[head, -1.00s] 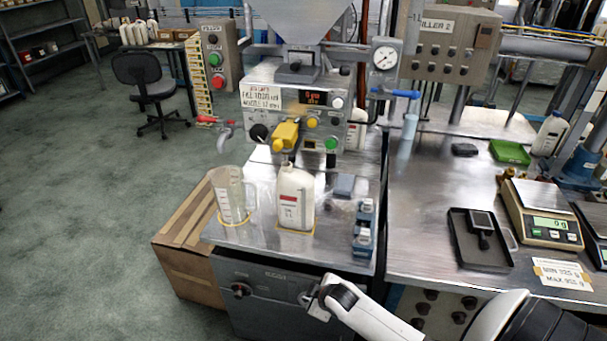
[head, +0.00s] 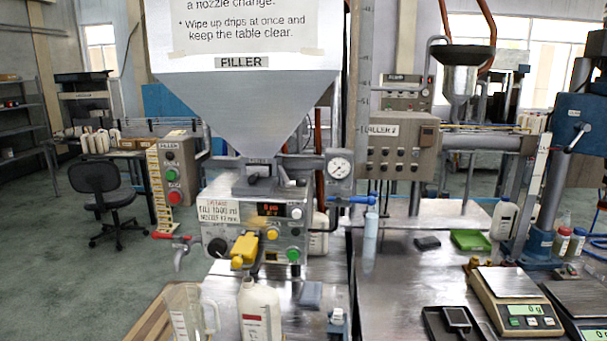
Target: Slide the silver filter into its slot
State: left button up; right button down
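Neither of my grippers is in the head view. I cannot pick out a silver filter for certain. A small dark square piece with a pale rim (head: 457,318) lies in a black tray (head: 431,322) at the bottom right; I cannot tell whether it is the filter. The filler machine stands in the middle, with a grey hopper (head: 245,110) above a control box (head: 217,212) with a lit red display. A yellow-handled valve (head: 244,249) sits at its front. I cannot make out a filter slot on it.
A scale (head: 515,310) stands right of the tray. A green tray (head: 470,240) lies farther back. Bare metal shows between them.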

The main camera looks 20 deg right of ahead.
aim_at(254, 171)
jog(key=i+j+z, duration=0.55)
jog(key=j+z, duration=0.3)
jog(key=j, duration=0.2)
jog(key=i+j+z, duration=0.25)
jog(key=j, duration=0.2)
jog(key=k+l, duration=0.05)
jog(key=k, duration=0.05)
